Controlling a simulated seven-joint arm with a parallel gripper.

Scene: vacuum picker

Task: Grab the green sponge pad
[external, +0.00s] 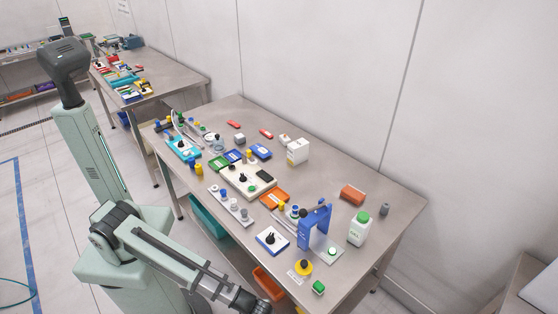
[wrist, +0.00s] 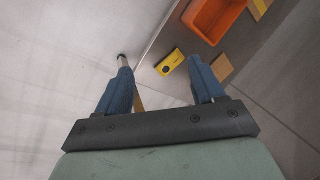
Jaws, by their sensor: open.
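A small green block (external: 319,287), which looks like the green sponge pad, lies at the near front corner of the workbench in the external view. I cannot be sure from its size; a flat green piece (external: 219,162) also lies farther back on the bench. Neither shows in the wrist view. My gripper (wrist: 160,65) is open, with two blue fingers spread apart and nothing between them. In the external view my arm reaches low toward the bottom edge, in front of the bench, and the gripper itself is cut off or hidden.
The wrist view shows an orange bin (wrist: 212,20) and a yellow item (wrist: 171,62) below bench level.

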